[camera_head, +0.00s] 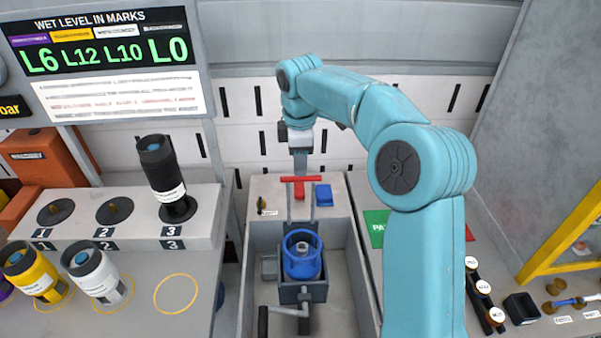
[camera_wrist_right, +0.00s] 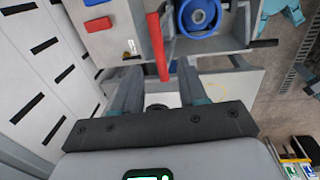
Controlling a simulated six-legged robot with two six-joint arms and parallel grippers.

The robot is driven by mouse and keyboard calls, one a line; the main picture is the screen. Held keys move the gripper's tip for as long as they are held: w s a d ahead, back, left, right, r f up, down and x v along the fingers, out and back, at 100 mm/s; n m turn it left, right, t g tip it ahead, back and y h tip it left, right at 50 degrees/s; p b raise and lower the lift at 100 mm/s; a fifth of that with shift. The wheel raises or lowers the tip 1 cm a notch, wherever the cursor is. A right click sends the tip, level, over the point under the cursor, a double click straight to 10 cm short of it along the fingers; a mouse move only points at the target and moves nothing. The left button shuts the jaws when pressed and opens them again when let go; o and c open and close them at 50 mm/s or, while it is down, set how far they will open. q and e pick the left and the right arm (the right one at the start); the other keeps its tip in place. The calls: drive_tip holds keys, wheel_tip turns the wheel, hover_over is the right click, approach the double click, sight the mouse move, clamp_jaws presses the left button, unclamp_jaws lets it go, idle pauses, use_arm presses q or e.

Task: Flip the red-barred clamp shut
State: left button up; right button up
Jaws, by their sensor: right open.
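The clamp's red bar (camera_head: 293,179) shows at the back of the grey trough in the head view, crosswise above a short red piece. In the right wrist view the red bar (camera_wrist_right: 158,48) extends toward the space between my fingers. My right gripper (camera_head: 300,168) points down just above and behind the bar. Its two fingers are apart in the right wrist view (camera_wrist_right: 158,82), with nothing visibly gripped. Contact with the bar cannot be told. A blue ring-topped cylinder (camera_head: 302,268) stands in a dark holder in front of the clamp. My left gripper does not show.
A blue block (camera_head: 323,194) sits right of the bar. The grey trough (camera_head: 345,270) has raised walls. On the left, a stepped stand (camera_head: 125,232) holds a black cylinder (camera_head: 163,172); yellow (camera_head: 33,277) and white (camera_head: 95,275) cylinders stand in front. A slotted wall (camera_head: 240,130) is close behind.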

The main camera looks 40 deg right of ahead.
sight(301, 178)
drive_tip(key=f, duration=0.4)
drive_tip(key=shift+d, duration=0.2)
drive_tip(key=shift+w+f, duration=0.2)
drive_tip(key=shift+f, duration=0.15)
drive_tip(key=shift+s, duration=0.1)
drive_tip(key=shift+c, duration=0.9)
clamp_jaws()
